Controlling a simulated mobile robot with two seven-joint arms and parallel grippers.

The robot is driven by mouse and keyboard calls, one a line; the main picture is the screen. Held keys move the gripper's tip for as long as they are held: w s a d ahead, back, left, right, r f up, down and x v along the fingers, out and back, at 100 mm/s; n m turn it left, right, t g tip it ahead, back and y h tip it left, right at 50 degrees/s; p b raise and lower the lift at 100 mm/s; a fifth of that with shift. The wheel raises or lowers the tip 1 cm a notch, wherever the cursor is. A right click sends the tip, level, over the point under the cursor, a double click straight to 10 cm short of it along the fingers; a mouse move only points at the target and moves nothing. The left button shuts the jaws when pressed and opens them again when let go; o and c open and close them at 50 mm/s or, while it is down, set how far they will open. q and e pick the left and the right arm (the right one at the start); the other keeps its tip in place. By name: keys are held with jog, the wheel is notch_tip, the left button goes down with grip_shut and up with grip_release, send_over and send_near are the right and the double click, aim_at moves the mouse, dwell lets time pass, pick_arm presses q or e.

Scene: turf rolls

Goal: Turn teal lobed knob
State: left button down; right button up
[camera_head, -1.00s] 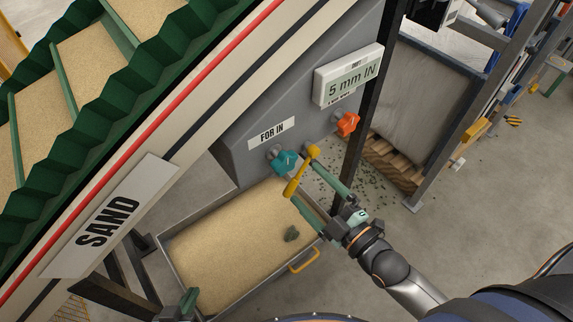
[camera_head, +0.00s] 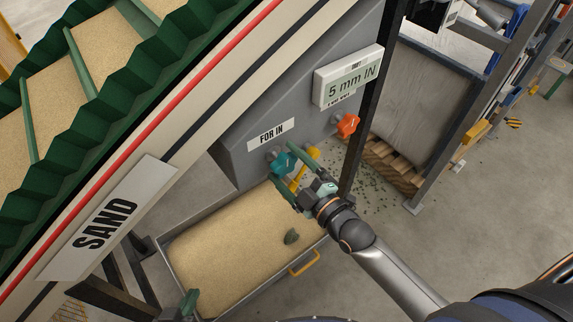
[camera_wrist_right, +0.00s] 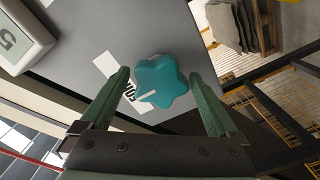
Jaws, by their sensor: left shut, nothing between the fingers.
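The teal lobed knob (camera_head: 282,162) is on the grey machine panel below the "FOR IN" label (camera_head: 271,134). In the right wrist view the knob (camera_wrist_right: 167,82) has rounded lobes and a white pointer mark towards its lower left. My right gripper (camera_head: 281,165) is open, with its green fingers reaching to the knob. In the wrist view the fingers (camera_wrist_right: 160,73) stand on either side of the knob, with small gaps visible. My left gripper (camera_head: 189,300) is shut and empty at the bottom left, above the tray's front edge; only its tips show.
An orange knob (camera_head: 347,124) sits to the right below the "5 mm IN" display (camera_head: 349,78). A sand tray (camera_head: 172,262) lies below. A dark post (camera_head: 358,150) stands close on the right.

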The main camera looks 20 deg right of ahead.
jog(key=c, duration=1.2)
jog(key=shift+o, duration=0.2)
pick_arm(q)
jog(key=shift+r, duration=0.15)
